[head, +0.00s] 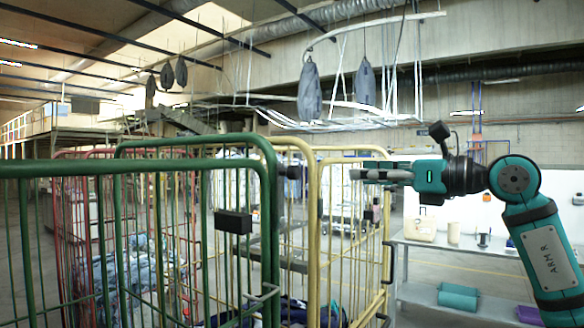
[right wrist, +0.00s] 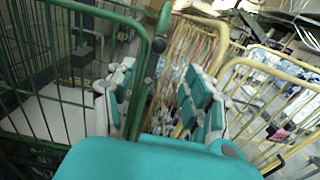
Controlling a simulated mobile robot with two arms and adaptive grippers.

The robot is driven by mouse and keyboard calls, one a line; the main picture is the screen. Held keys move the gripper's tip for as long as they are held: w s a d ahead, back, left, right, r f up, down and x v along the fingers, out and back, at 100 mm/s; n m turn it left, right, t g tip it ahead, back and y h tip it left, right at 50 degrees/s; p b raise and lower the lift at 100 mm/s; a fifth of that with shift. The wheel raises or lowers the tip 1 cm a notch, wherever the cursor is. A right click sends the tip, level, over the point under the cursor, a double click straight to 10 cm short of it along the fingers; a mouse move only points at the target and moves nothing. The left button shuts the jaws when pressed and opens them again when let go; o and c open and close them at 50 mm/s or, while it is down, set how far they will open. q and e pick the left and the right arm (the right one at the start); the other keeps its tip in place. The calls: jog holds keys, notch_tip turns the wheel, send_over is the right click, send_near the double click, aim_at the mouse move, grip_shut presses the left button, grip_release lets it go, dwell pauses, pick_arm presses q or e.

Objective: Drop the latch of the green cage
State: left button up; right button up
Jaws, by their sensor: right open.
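The green cage (head: 118,166) stands at left and centre in the head view, with a thick rounded top rail and thin upright bars. A dark block (head: 233,222) sits on its bars, and a small grey bar (head: 264,296) shows lower near its right edge. I cannot tell for certain which part is the latch. My right gripper (head: 352,174) is open, pointing left at the height of the cage top. In the right wrist view its fingers (right wrist: 158,88) are spread, with a green post (right wrist: 147,62) and a dark round-ended part (right wrist: 160,40) between and beyond them. My left gripper is out of view.
A yellow cage (head: 314,232) stands close beside the green one, and a red cage (head: 62,205) is behind at left. A shelf (head: 440,246) with containers is at right. Grey bags (head: 310,92) hang overhead. Some open floor shows at lower right.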

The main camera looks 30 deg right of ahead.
jog(key=p, duration=0.3)
send_near(299, 171)
jog(key=p+x, duration=0.4)
jog(key=x, duration=0.6)
jog(key=shift+w+a, duration=0.25)
jog(key=shift+w, duration=0.15)
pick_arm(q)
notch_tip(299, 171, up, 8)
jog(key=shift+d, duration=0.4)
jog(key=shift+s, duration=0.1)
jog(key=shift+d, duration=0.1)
pick_arm(e)
grip_shut()
